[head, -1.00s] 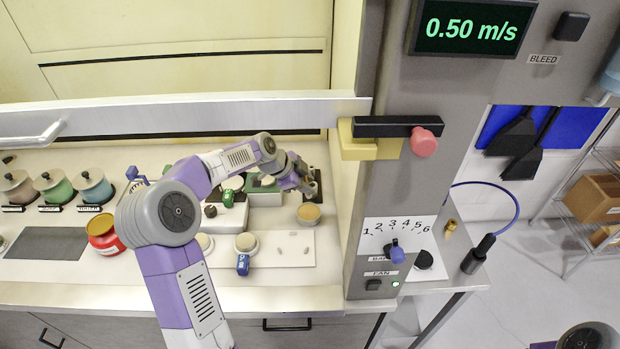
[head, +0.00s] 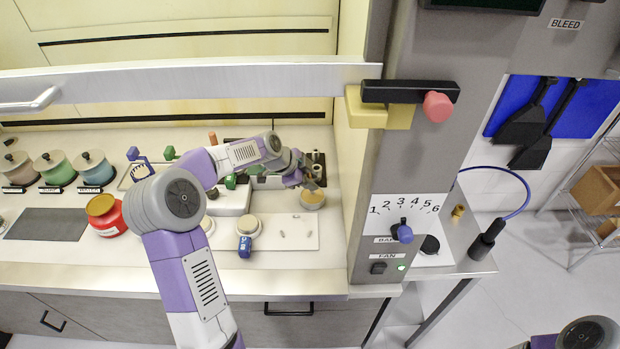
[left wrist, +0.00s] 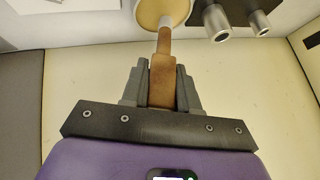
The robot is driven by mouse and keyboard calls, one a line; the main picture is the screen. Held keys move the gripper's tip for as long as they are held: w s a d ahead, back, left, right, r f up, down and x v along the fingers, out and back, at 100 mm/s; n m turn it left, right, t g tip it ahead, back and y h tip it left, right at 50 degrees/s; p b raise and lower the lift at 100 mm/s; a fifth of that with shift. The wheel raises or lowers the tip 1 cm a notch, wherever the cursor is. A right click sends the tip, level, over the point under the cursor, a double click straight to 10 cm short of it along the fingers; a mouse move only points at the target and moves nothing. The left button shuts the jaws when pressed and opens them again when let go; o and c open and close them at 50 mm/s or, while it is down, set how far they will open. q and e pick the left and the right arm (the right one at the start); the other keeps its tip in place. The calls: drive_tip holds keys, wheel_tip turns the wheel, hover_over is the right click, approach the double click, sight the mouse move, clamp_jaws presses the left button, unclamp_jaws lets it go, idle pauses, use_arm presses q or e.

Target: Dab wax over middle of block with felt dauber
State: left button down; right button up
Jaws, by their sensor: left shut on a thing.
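My left gripper (head: 303,181) is shut on the brown handle of the felt dauber (left wrist: 163,72). In the left wrist view the handle runs up from between the fingers (left wrist: 162,88) to a pale tip, which shows against a round cream-coloured pot (left wrist: 151,11). I cannot tell whether the tip touches the pot's contents. In the head view this tan-topped pot (head: 312,201) sits right below the gripper. A block with green parts (head: 266,182) lies left of the gripper, largely hidden by my left arm. My right gripper is out of view.
A white board (head: 290,236) with small pale bits lies in front of the pot. The cabinet post (head: 400,150) bounds the right side; a metal rail (head: 200,78) crosses above.

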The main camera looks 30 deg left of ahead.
use_arm(q)
drive_tip(key=shift+f+b, duration=0.7)
drive_tip(key=shift+b, duration=0.05)
idle(2.2)
drive_tip(key=shift+r, duration=0.1)
drive_tip(key=shift+r+p, duration=2)
drive_tip(key=shift+r, duration=1.55)
drive_tip(key=shift+f, duration=0.15)
wheel_tip(320, 180, down, 7)
drive_tip(key=b, duration=0.4)
